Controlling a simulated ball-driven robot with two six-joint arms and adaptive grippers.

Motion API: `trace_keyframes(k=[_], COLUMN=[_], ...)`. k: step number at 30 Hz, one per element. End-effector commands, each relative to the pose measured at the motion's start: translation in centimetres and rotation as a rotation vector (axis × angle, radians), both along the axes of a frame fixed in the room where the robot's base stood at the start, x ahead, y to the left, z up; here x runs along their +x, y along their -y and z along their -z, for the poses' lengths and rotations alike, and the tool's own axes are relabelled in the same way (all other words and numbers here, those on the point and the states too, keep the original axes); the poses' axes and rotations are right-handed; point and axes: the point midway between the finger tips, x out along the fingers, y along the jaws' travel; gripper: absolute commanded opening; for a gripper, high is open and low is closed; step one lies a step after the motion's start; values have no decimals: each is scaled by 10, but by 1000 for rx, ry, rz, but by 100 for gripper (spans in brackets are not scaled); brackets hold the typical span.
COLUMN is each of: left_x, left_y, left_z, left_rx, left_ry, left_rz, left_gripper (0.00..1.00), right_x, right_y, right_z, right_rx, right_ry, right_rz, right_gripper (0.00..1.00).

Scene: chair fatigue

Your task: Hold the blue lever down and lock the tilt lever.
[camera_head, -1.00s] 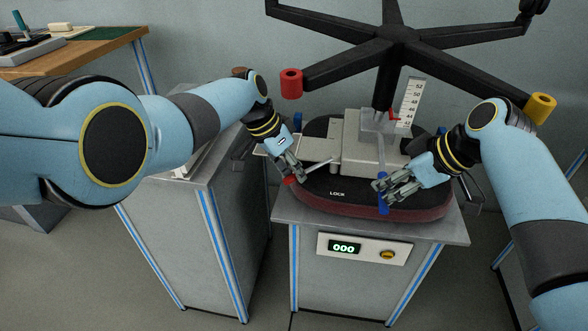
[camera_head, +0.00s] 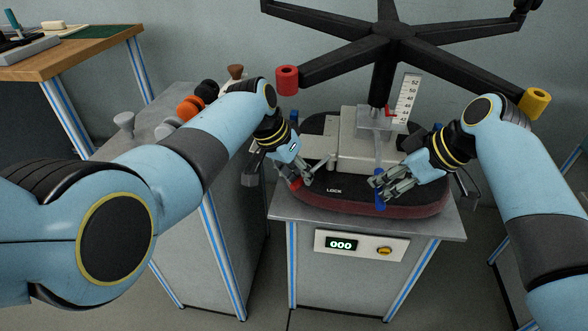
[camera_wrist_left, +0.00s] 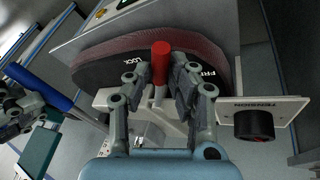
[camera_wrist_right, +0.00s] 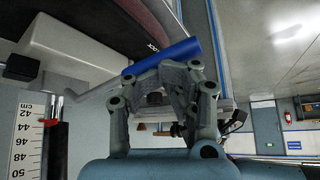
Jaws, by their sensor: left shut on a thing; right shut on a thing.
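The upturned chair's seat underside (camera_head: 420,190) lies on a grey stand and bears the tilt mechanism (camera_head: 365,150). My left gripper (camera_head: 303,183) is shut on the red-tipped tilt lever (camera_head: 295,184); the red grip (camera_wrist_left: 161,60) stands between its fingers in the left wrist view. There the lever lies between the LOCK label (camera_wrist_left: 122,62) and a partly hidden label beginning "FR". My right gripper (camera_head: 378,186) is shut on the blue lever (camera_head: 380,204) at the seat's front; its blue grip (camera_wrist_right: 165,55) crosses the fingertips in the right wrist view.
The black star base (camera_head: 395,42) rises above the seat, with a red cap (camera_head: 287,80) and a yellow cap (camera_head: 535,101). A scale (camera_head: 408,98) stands beside the column. The stand's panel has a display (camera_head: 341,244) reading 000 and a button. A side cabinet holds several loose parts.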

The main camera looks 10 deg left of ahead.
Motion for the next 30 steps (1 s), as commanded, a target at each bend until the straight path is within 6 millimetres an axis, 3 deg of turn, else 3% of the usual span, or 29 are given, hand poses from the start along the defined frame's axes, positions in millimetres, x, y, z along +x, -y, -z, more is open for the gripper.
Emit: trace_keyframes(k=[8,9,14,23,30], left_x=[-1,-1,-1,-1,-7], left_y=[1,1,1,0,-10], left_z=[1,1,1,-1,-27], left_rx=[-2,-2,-1,-1,-1], left_ry=[-2,-3,-1,0,4], left_rz=[-4,-4,-4,-4,-5], left_gripper=[0,25,44,44,44], right_x=[-2,-2,-3,-2,-2], right_y=[0,0,0,0,0], right_z=[4,4,4,4,4], right_rx=[-1,-1,-1,-2,-1], right_ry=[-8,-8,-8,-8,-8], right_rz=[-1,-1,-1,0,0], right_gripper=[0,0,0,0,0])
